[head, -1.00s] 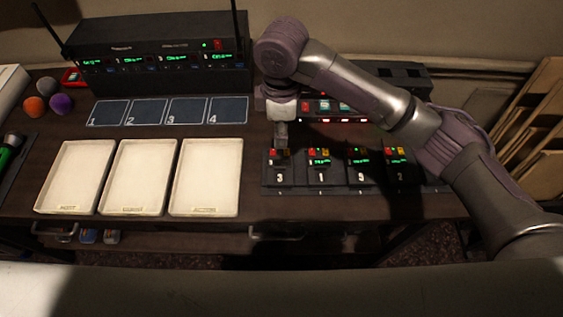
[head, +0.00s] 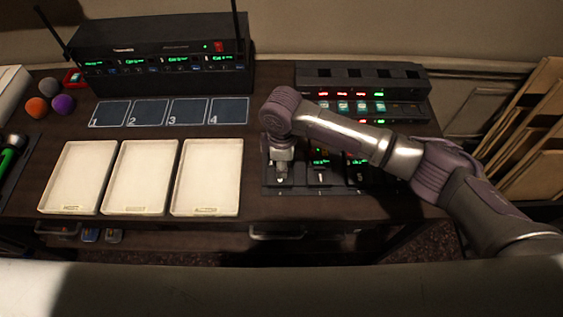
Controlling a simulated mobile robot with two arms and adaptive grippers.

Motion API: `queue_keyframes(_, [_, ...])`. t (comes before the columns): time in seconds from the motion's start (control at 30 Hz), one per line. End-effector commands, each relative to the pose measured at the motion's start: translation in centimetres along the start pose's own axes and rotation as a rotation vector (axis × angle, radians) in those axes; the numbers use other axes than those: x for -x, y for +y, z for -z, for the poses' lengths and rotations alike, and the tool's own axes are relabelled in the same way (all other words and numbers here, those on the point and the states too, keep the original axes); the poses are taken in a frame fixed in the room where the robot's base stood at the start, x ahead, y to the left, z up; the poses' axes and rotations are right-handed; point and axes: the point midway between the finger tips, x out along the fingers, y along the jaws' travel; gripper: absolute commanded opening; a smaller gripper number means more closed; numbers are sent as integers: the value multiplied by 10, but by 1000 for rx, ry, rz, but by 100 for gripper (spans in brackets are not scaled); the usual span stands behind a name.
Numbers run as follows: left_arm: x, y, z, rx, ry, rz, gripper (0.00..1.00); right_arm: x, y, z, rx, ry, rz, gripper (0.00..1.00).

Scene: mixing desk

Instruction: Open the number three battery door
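Several small black bodypacks stand in a row on the desk at right of centre. The leftmost bodypack (head: 270,180), which showed a 3 on its front a second ago, is now mostly hidden by my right gripper (head: 281,178). The gripper points down at its front; I cannot tell whether it touches, or whether the fingers are open or shut. The bodypack marked 1 (head: 320,177) stands to its right, then another (head: 359,174). The rightmost is mostly hidden behind my arm. My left gripper is not in view.
A charger rack (head: 320,76) with lit slots stands behind the bodypacks. Three cream trays (head: 140,210), numbered pads (head: 170,103) and a black receiver unit (head: 150,45) are to the left. Coloured balls (head: 63,104) lie far left. A drawer handle (head: 275,236) is below the desk edge.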

Motion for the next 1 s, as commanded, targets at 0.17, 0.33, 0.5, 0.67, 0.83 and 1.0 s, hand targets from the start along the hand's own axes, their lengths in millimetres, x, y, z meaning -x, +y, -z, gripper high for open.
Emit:
queue_keyframes(0.17, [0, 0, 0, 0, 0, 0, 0, -1, 0, 0, 0, 0, 0, 31])
queue_keyframes(0.33, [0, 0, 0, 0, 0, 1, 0, 0, 0, 0, 0, 0, 0, 15])
queue_keyframes(0.5, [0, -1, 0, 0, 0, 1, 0, 0, 0, 0, 0, 0, 0, 0])
queue_keyframes(0.67, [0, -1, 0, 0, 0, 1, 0, 0, 0, 0, 0, 1, -1, 0])
queue_keyframes(0.83, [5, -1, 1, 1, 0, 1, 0, 2, -1, 0, 1, 1, -19, 0])
queue_keyframes(1.0, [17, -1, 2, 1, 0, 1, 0, 7, -5, 0, 2, 1, -82, 0])
